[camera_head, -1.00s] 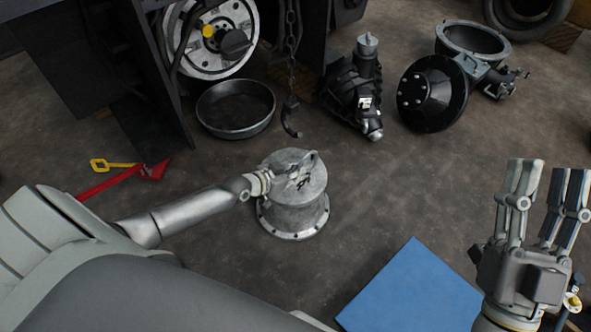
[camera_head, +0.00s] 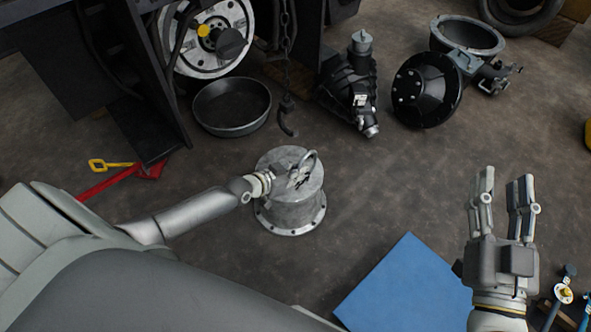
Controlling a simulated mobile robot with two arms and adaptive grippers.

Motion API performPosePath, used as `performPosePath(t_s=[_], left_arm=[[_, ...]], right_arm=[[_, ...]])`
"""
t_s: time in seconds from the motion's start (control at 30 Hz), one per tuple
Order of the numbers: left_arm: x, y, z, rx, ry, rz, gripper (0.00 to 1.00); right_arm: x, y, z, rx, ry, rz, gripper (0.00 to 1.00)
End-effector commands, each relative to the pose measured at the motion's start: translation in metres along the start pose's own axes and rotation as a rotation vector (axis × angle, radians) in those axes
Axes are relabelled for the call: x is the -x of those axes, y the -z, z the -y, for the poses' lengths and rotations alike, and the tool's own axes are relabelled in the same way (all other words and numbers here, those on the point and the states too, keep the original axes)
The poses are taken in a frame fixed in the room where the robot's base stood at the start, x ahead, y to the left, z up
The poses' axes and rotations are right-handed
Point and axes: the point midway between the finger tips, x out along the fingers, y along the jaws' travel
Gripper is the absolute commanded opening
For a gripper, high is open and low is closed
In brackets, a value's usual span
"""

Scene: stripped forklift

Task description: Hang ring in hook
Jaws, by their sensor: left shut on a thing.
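A grey metal cylinder with a bolted flange (camera_head: 291,212) stands on the floor near the middle. A light metal ring (camera_head: 312,157) shows at its top, tilted up. My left gripper (camera_head: 298,180) reaches in from the left over the cylinder's top and is shut on the ring; the exact grip is small and hard to make out. A dark hook (camera_head: 287,119) hangs on a chain (camera_head: 286,62) behind the cylinder, apart from the ring, and is empty. My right gripper (camera_head: 503,190) is open and empty at the right, fingers pointing up.
A round black pan (camera_head: 232,107) lies left of the hook, beside the forklift frame (camera_head: 150,100). Dark machine parts (camera_head: 350,90) and a black dome (camera_head: 425,90) stand at the back right. A red tool (camera_head: 107,183) lies left. A blue mat (camera_head: 405,285) lies in front.

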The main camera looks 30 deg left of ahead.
Motion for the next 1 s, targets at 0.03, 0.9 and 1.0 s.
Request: performPosePath(t_s=[0.03,0.9,1.0], left_arm=[[0.001,0.003,-0.001,0.001,0.0,-0.004,0.0],[0.004,0.008,-0.003,-0.001,0.0,-0.004,0.0],[0.004,0.01,-0.003,-0.001,0.0,-0.004,0.0]], right_arm=[[0.0,-0.003,-0.001,0.001,-0.001,0.022,0.4],[0.007,-0.037,-0.005,0.005,-0.011,0.212,0.4],[0.01,-0.044,-0.006,0.006,-0.014,0.256,0.4]])
